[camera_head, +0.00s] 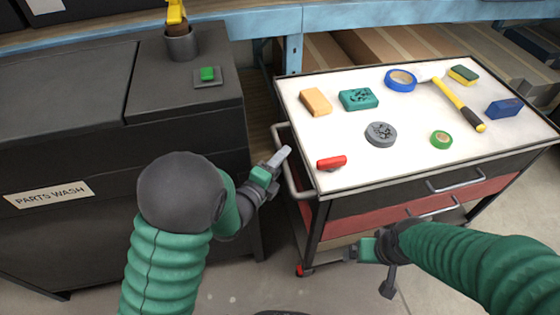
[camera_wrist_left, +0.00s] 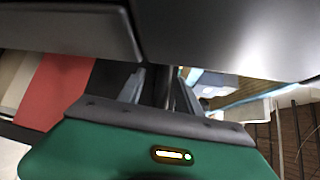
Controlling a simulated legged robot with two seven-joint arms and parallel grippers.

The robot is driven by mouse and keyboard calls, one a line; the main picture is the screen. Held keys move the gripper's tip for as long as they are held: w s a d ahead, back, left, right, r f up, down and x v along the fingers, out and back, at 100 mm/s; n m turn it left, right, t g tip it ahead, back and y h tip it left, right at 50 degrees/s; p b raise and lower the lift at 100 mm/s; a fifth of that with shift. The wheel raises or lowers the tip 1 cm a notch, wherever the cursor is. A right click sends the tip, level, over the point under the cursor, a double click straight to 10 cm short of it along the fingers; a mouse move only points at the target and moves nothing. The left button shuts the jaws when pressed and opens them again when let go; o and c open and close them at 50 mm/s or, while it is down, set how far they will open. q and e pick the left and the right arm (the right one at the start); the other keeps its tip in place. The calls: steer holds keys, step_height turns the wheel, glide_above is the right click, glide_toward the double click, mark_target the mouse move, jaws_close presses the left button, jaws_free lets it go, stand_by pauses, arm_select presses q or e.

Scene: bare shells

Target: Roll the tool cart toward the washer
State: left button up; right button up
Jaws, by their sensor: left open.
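The tool cart (camera_head: 310,192) stands at the right in the head view. It has a white top, dark and red drawers, and a grey side handle (camera_head: 291,178) on its left end. The washer (camera_head: 60,150) is the dark cabinet at the left, labelled PARTS WASH. My left gripper (camera_head: 279,160) is at the cart's side handle, open; in the left wrist view its fingers (camera_wrist_left: 160,88) are apart with a dark bar between them. I cannot tell if they touch it. My right gripper (camera_head: 352,252) is low at the cart's front, below the drawers; its opening is unclear.
On the cart top lie a hammer (camera_head: 458,106), blue tape (camera_head: 400,80), green tape (camera_head: 441,140), a red tool (camera_head: 331,162), sponges and several other small items. A blue shelf frame (camera_head: 340,18) runs behind. A narrow gap separates washer and cart.

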arm_select(q)
steer(key=p+v, duration=1.5)
steer(key=v, duration=0.2)
steer(key=shift+w, duration=0.1)
